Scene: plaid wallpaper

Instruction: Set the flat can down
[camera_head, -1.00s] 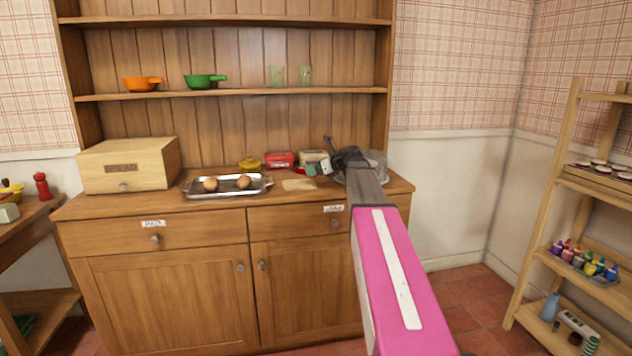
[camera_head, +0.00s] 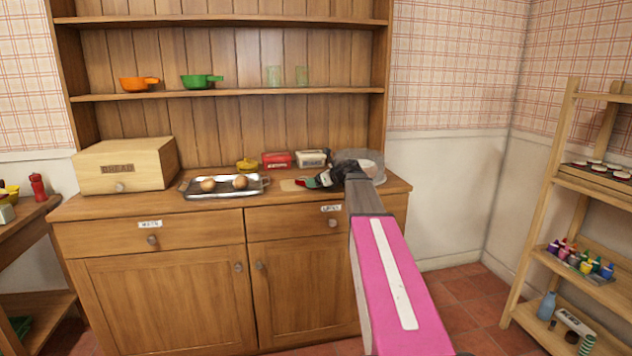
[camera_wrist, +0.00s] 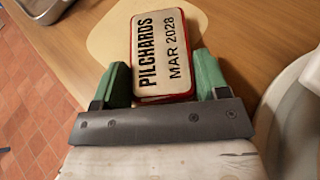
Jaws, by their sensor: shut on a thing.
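The flat can (camera_wrist: 163,50), cream with a red rim and the words PILCHARDS MAR 2028, is between the green fingers of my gripper (camera_wrist: 164,78) in the wrist view. The gripper is shut on it. The can lies over a pale board (camera_wrist: 105,42) on the wooden counter; I cannot tell whether it touches the board. In the head view my gripper (camera_head: 316,182) is low at the right part of the counter, by the pale board (camera_head: 291,185). The can is mostly hidden there by the arm and gripper.
A metal tray (camera_head: 225,193) with two brown round items stands left of the board. A red tin (camera_head: 276,160), a cream tin (camera_head: 312,158) and a yellow pot (camera_head: 247,165) stand behind. A pale round dish (camera_wrist: 298,125) is close on the right in the wrist view.

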